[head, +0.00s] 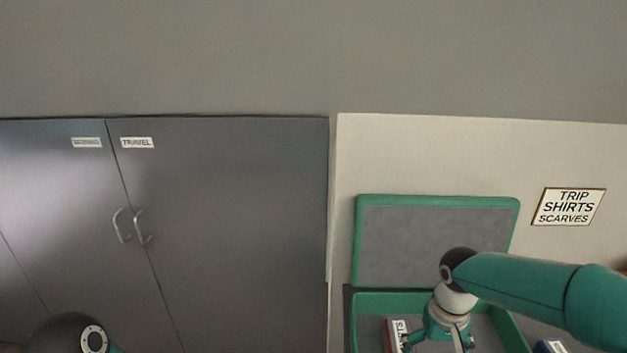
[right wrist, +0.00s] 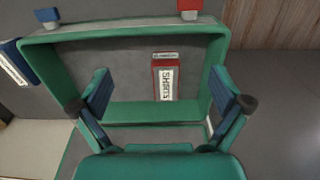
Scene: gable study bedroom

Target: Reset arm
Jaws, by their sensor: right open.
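My right arm reaches in from the right in the head view, and its gripper (head: 437,341) hangs over the tray of an open green suitcase (head: 374,301). In the right wrist view the gripper (right wrist: 160,88) is open, its two fingers wide apart with nothing between them. Past the fingertips, a red packet (right wrist: 154,84) with a white label lies inside the suitcase (right wrist: 137,111); the label's word is hard to read. The packet also shows in the head view (head: 388,337), left of the gripper. Only a dark joint of my left arm shows at the bottom left; its gripper is out of view.
A grey two-door cabinet (head: 220,230) stands left; one door reads TRAVEL. The suitcase's raised lid (head: 436,245) leans near the wall. A sign (head: 568,206) reads TRIP SHIRTS SCARVES. A blue item (head: 546,347) with a white label lies right of the suitcase.

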